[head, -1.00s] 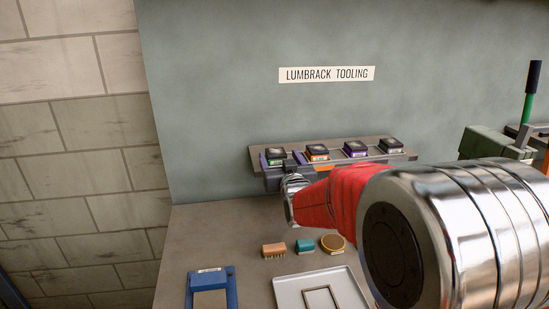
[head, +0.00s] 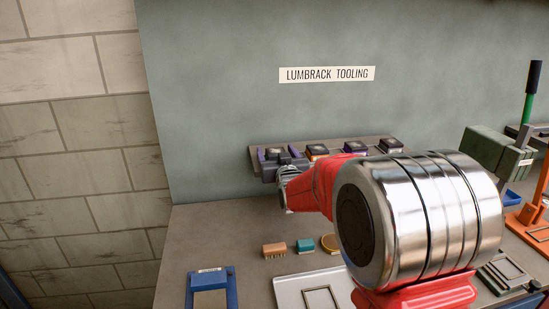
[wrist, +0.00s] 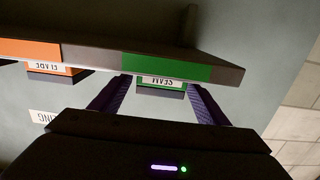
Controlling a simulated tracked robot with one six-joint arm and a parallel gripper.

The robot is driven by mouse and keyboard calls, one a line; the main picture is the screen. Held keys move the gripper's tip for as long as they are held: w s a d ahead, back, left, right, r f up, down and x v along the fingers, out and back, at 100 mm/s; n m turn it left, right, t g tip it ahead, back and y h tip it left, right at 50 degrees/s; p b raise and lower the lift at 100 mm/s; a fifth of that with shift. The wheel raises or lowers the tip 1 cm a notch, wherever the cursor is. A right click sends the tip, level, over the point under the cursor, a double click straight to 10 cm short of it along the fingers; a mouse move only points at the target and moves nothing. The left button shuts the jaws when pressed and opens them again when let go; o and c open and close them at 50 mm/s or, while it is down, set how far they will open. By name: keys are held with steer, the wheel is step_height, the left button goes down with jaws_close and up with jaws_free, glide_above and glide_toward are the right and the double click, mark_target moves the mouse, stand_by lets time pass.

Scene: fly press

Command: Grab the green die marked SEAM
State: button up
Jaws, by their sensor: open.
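The green die marked SEAM (wrist: 162,81) sits on the tool rack, its label upside down in the wrist view. In the head view, the dark top of the leftmost die (head: 273,153) shows, and my gripper hides its front. My gripper (wrist: 159,84) is open, with one purple finger on each side of the SEAM die. I cannot tell whether either finger touches it.
The rack (wrist: 90,58) has an orange section beside the green one. An orange-labelled die (wrist: 52,69) is the neighbour. More dies stand further right in the head view.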

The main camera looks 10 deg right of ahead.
mark_target(276, 151)
stand_by(0.6)
steer(key=c, duration=1.7)
steer(key=shift+w+r, duration=0.1)
jaws_close()
step_height(276, 151, up, 10)
